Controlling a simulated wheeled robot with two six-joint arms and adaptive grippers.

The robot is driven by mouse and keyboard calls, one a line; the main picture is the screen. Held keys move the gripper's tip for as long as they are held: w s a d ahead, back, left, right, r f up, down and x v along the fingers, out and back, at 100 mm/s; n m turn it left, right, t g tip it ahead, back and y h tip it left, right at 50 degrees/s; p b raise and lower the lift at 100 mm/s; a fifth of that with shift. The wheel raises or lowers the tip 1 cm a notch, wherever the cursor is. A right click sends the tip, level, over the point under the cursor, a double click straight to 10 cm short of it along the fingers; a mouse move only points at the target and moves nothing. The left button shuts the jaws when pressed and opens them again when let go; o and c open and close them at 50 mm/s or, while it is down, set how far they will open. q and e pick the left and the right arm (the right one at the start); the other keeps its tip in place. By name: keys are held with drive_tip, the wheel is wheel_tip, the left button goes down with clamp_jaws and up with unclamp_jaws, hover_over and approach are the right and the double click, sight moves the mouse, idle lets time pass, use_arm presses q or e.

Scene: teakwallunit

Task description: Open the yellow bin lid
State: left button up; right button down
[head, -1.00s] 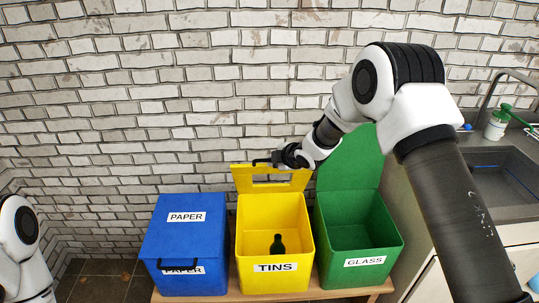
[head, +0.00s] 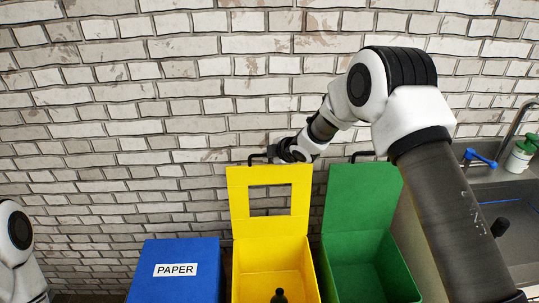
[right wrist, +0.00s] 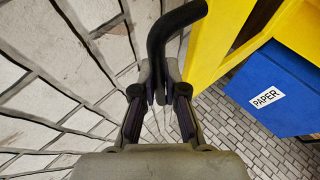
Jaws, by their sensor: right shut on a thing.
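The yellow bin (head: 268,255), at the bottom middle of the head view, has its lid (head: 239,200) up against the wall side, with a rectangular cut-out in it. The bin's inside shows, with a dark bottle (head: 280,297) at the bottom edge. My right gripper (head: 284,152) is behind the lid's top edge, shut on the lid's black handle (head: 258,157). In the right wrist view its fingers (right wrist: 160,95) close on the black bent handle (right wrist: 176,28), beside the yellow lid (right wrist: 228,35). My left gripper is out of view; only a piece of the left arm shows.
A closed blue PAPER bin (head: 173,283) stands left of the yellow bin. A green bin (head: 365,262) with its lid (head: 362,197) up stands close on the right. The brick wall (head: 150,130) is just behind. A sink (head: 515,215) is at the far right.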

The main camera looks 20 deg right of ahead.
drive_tip(key=shift+w+r, duration=0.15)
drive_tip(key=c, duration=1.2)
unclamp_jaws()
drive_tip(key=v, duration=1.1)
drive_tip(key=shift+d, duration=0.15)
drive_tip(key=shift+r, duration=0.15)
